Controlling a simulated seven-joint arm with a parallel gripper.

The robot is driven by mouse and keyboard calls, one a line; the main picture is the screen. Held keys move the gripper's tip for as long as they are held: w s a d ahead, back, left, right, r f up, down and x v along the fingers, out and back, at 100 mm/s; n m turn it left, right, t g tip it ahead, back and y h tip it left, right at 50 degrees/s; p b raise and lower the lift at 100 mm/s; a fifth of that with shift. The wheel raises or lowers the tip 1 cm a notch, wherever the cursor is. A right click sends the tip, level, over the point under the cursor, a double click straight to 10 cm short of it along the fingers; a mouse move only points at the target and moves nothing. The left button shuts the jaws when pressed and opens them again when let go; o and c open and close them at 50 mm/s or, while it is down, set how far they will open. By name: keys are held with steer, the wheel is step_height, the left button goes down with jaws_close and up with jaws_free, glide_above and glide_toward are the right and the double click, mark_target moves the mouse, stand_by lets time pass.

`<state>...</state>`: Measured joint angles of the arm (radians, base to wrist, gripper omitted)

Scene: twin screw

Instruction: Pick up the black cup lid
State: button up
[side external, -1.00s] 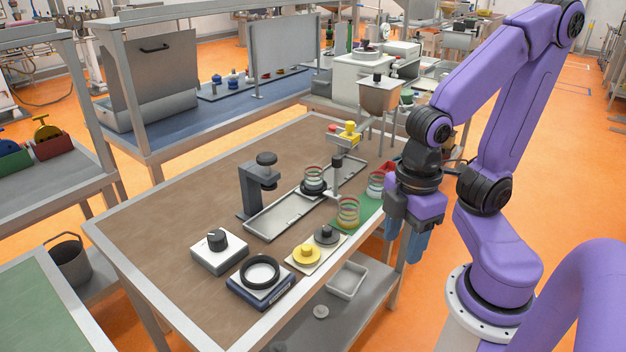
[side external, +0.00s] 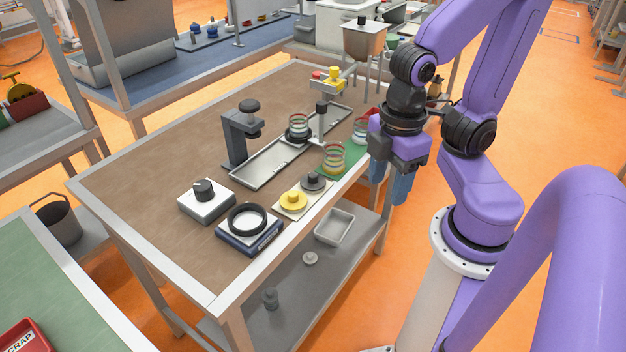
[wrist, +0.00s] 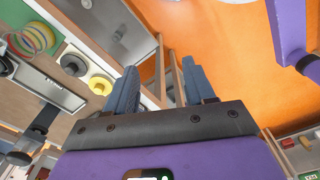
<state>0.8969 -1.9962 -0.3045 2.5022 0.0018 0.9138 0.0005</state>
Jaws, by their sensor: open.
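The black cup lid (side external: 313,181) is a dark disc with a raised knob. It lies beside a yellow lid (side external: 293,200) on a pale plate near the table's front edge. In the wrist view the black lid (wrist: 73,65) is at the left, next to the yellow lid (wrist: 100,84). My gripper (side external: 389,190) hangs just off the front edge of the table, to the right of the lids and apart from them. Its blue fingers point down. In the wrist view my gripper (wrist: 161,82) is open, with nothing between the fingers.
A long metal tray (side external: 262,165), a post and a dark stand (side external: 235,140) are behind. A black ring on a scale (side external: 248,232) and a knob box (side external: 206,203) are left. The table's left part is clear.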

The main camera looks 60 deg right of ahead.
steer(key=o, duration=0.7)
steer(key=shift+o, duration=0.2)
step_height(320, 180, up, 5)
steer(key=n, duration=0.5)
glide_above(313, 175)
step_height(313, 175, down, 17)
steer(key=shift+f, duration=0.2)
